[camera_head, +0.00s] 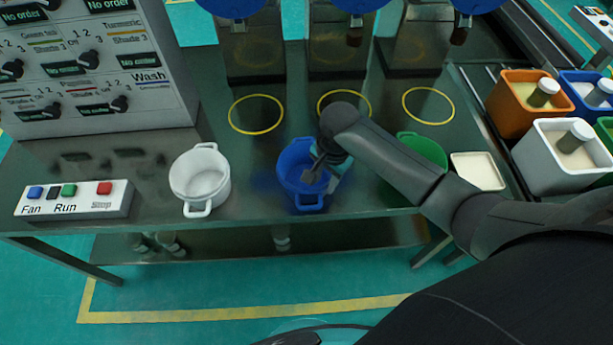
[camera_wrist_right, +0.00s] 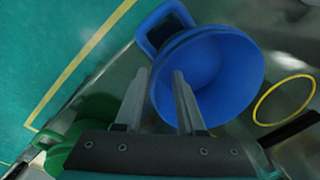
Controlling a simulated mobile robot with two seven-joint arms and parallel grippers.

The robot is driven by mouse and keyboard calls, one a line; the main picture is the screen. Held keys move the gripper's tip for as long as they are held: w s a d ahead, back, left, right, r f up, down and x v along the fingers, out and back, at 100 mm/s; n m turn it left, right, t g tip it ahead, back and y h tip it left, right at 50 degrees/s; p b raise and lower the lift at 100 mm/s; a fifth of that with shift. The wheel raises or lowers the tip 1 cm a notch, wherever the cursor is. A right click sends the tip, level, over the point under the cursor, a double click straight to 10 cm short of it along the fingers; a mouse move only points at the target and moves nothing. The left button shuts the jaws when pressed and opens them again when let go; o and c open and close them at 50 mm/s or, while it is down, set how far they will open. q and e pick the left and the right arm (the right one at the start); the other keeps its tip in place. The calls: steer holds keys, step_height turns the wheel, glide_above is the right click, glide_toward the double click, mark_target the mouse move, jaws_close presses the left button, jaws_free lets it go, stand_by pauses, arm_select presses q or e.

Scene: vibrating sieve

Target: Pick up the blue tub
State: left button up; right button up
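The blue tub (camera_head: 287,170) stands upright on the dark metal table, between a white tub (camera_head: 200,178) and a green tub (camera_head: 424,152). My right gripper (camera_head: 316,172) is at the blue tub, and my right arm hides part of its right side. In the right wrist view the blue tub (camera_wrist_right: 225,75) shows its inside and one handle. There my right gripper (camera_wrist_right: 161,75) is open, one finger over the tub's inside and the other outside the wall. I cannot tell whether either finger touches it. My left gripper is not in view.
A button box (camera_head: 75,198) and a grey control cabinet (camera_head: 95,75) stand at the left. Yellow rings (camera_head: 256,114) mark the table behind the tubs. A small pale tray (camera_head: 478,171) and several coloured bins (camera_head: 519,104) are at the right.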

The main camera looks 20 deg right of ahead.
mark_target(324, 193)
steer(key=shift+w+d+f+b, duration=0.1)
steer(key=shift+f+b, duration=0.4)
steer(key=shift+f, duration=0.9)
steer(key=shift+d+f+b, duration=0.1)
steer(key=shift+f+b, duration=0.4)
steer(key=shift+f, duration=0.85)
steer(key=shift+c, duration=0.2)
jaws_close()
